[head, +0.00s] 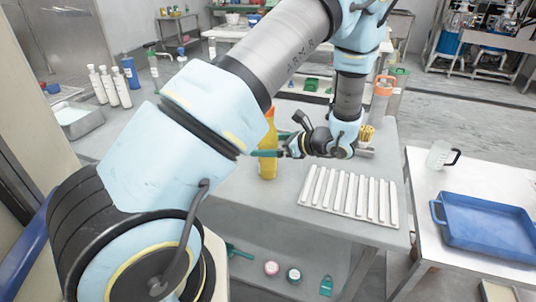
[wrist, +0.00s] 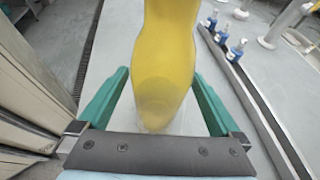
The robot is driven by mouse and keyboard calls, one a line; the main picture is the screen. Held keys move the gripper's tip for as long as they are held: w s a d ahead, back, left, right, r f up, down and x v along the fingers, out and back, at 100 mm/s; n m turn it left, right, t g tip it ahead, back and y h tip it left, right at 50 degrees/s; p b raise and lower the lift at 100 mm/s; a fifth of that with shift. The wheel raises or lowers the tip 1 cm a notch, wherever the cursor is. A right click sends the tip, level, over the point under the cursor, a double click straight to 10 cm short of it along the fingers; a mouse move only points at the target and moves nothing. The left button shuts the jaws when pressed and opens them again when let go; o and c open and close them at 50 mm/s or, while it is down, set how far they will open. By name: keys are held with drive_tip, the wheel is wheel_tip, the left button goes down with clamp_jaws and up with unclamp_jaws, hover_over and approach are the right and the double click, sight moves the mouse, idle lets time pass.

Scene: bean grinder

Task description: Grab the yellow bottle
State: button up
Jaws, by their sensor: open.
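The yellow bottle (head: 268,153) stands upright on the grey table, with an orange top, partly hidden behind my arm in the head view. In the wrist view the yellow bottle (wrist: 164,65) fills the middle, its lower end near the gripper's palm. My gripper (head: 268,153) reaches in from the right at the bottle's mid-height. In the wrist view my gripper (wrist: 160,85) is open, with one green finger on each side of the bottle. A gap shows between the bottle and each finger, narrower on the right.
A white ribbed rack (head: 350,194) lies on the table right of the bottle. A blue tray (head: 487,222) and a clear jug (head: 438,155) are on the right table. White bottles (head: 108,86) stand at left.

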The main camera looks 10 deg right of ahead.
clamp_jaws()
idle(0.8)
